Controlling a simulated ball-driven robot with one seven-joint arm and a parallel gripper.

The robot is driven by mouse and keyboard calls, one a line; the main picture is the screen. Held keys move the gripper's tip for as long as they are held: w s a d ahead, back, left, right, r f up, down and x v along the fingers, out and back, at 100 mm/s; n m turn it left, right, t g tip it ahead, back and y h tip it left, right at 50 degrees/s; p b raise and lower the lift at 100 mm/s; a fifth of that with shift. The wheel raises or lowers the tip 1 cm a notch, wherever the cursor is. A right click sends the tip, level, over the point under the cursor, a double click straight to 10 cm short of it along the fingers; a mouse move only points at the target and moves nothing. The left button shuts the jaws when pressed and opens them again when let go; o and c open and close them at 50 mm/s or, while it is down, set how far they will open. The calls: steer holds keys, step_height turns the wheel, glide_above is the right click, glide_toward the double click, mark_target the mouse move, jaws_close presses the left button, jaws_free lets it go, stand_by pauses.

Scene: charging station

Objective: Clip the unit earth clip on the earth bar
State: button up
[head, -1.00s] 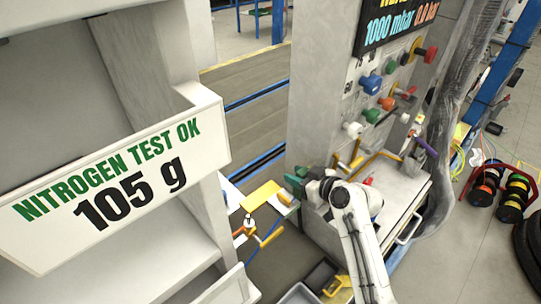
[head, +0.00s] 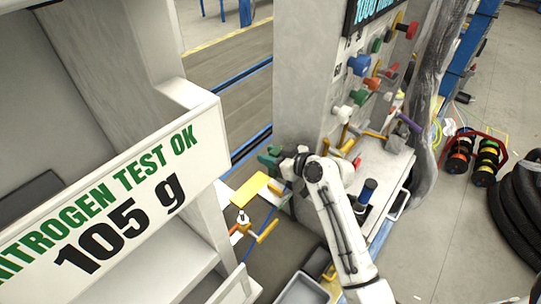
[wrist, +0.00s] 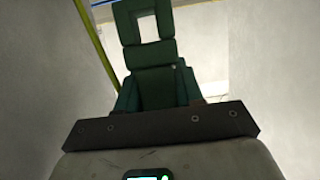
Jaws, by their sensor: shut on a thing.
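The green earth clip (head: 269,158) is at the end of my arm in the head view, close to the left edge of the grey pillar. It also shows in the wrist view (wrist: 153,80), with a square open loop at its far end. My gripper (head: 284,163) is shut on it; in the wrist view its dark palm (wrist: 160,130) is below the clip. The clip stands free in the air as far as I can tell. I cannot make out the earth bar for sure; a thin yellow-green strip (wrist: 93,48) runs left of the clip.
The grey pillar (head: 300,80) carries several coloured valves. A white panel marked 105 g (head: 125,200) stands at the left. A yellow plate (head: 250,188) and orange handle lie below the clip. A grey bin (head: 300,290) is low down. Black hoses lie at the right.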

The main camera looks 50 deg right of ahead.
steer(key=shift+f+b, duration=2.25)
steer(key=shift+f, duration=0.45)
steer(key=shift+f+b, duration=2.1)
steer(key=shift+b, duration=0.15)
steer(key=o, duration=1.2)
steer(key=shift+c, duration=0.2)
steer(key=v, duration=1.1)
steer(key=shift+b, duration=0.3)
